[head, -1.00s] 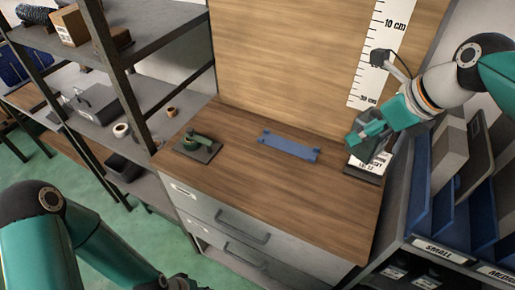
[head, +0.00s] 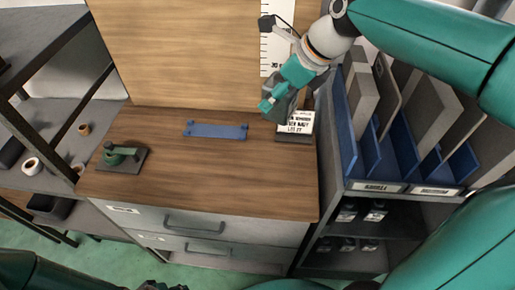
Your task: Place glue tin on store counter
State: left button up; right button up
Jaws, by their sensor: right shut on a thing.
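My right gripper (head: 268,104) is at the back right of the wooden counter (head: 210,178), close to the wall panel. It is shut on a dark grey thing (head: 283,106), mostly hidden by the fingers; I cannot tell if this is the glue tin. Just right of it, a white card with black lettering (head: 298,121) stands on a dark base (head: 295,138) on the counter. I cannot make out a glue tin for certain elsewhere. Only a bit of my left gripper (head: 163,286) shows at the bottom edge, and its jaws cannot be read.
A blue bracket (head: 215,131) and a green tool on a dark plate (head: 121,157) lie on the counter. Blue bins with panels (head: 372,148) stand to the right, above a shelf of small labelled bottles (head: 375,212). Metal shelving (head: 62,105) is at left. The counter's front is clear.

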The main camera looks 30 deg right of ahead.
notch_tip(320, 180, down, 14)
jog(key=shift+f+b, duration=0.1)
jog(key=shift+b, duration=0.45)
jog(key=shift+f, duration=2.15)
jog(key=shift+f+b, duration=0.1)
jog(key=shift+b, duration=0.25)
jog(key=o, duration=1.4)
jog(key=shift+o, duration=0.2)
jog(key=shift+r, duration=0.3)
jog(key=v, duration=1.1)
jog(key=shift+s+d+r, duration=0.2)
jog(key=shift+s+r, duration=0.05)
